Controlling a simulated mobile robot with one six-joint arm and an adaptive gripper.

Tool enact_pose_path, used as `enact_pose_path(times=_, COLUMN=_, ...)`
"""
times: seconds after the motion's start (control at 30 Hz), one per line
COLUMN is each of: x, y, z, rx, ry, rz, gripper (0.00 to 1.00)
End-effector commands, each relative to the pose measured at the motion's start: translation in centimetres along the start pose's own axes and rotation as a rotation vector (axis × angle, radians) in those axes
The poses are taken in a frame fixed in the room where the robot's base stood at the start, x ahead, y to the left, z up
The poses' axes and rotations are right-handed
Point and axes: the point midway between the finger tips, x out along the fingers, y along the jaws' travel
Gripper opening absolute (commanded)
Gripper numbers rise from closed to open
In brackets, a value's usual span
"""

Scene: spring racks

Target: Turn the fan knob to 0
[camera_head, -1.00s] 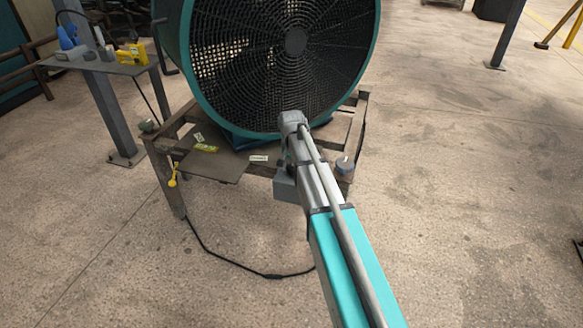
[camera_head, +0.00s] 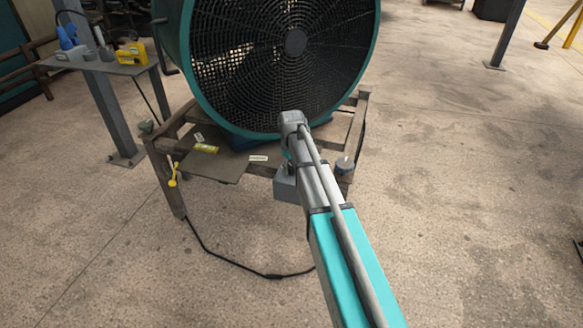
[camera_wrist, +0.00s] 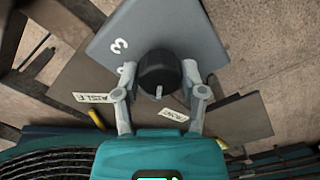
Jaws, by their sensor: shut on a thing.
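The fan knob (camera_wrist: 158,72) is a round black knob with a short pale pointer mark, on a grey control box (camera_wrist: 190,28) in the wrist view. A white "3" and part of another digit show on the box beside the knob. My gripper (camera_wrist: 158,84) is shut on the knob, with one finger at each side of it. The pointer mark faces the bottom of the wrist view. No "0" can be made out. In the head view the box (camera_head: 287,187) shows beneath my arm, and the knob and fingers are hidden.
The large teal drum fan (camera_head: 278,60) stands on a wooden stand (camera_head: 163,165) behind the box. A yellow item (camera_head: 205,149) and paper labels lie on the stand's board. A black cable runs on the floor. A side table (camera_head: 110,66) with tools stands at the left.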

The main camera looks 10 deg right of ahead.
Motion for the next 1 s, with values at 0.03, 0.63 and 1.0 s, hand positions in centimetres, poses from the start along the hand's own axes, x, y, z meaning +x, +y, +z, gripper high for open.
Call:
enact_pose_path(times=0.03, x=0.02, y=0.01, z=0.03, rx=-0.037, ry=-0.001, rz=0.0, gripper=0.06)
enact_pose_path(times=0.63, x=0.02, y=0.01, z=0.04, rx=-0.271, ry=-0.001, rz=0.0, gripper=0.06)
enact_pose_path(times=1.0, x=0.02, y=0.01, z=0.03, rx=-0.272, ry=-0.001, rz=0.0, gripper=0.64)
